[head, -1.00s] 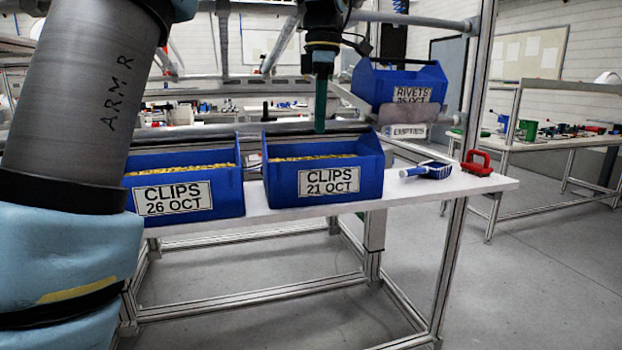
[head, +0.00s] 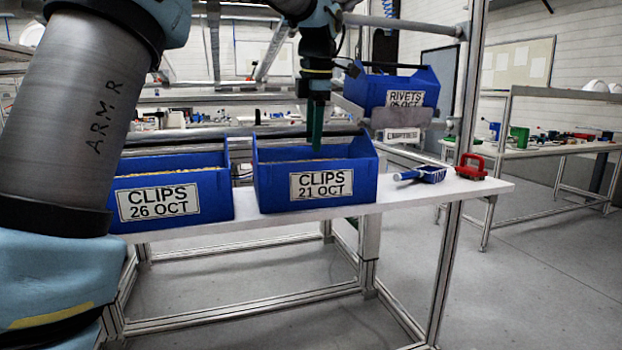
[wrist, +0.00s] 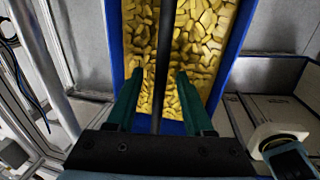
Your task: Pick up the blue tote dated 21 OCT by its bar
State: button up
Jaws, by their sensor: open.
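The blue tote labelled CLIPS 21 OCT (head: 272,196) stands upright on the white shelf in the head view. Yellow clips (wrist: 200,40) fill it in the wrist view. Its dark bar (head: 343,133) runs across the top, and the bar also shows in the wrist view (wrist: 164,55). My gripper (head: 315,148) points down over the tote, its green fingertips reaching a little below bar height. In the wrist view my gripper (wrist: 158,75) is open, with one finger on each side of the bar and gaps showing. The far finger is hidden in the head view.
A similar blue tote, CLIPS 26 OCT (head: 222,200), stands close on the left. A RIVETS tote (head: 425,90) sits higher at right, above an EMPTIES sign (head: 402,134). A blue brush (head: 425,174) and a red item (head: 470,167) lie right of the tote on the shelf (head: 395,195).

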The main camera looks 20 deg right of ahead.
jog(key=f, duration=0.3)
jog(key=shift+w+f, duration=0.1)
jog(key=shift+w, duration=0.2)
grip_shut()
dwell(1.2)
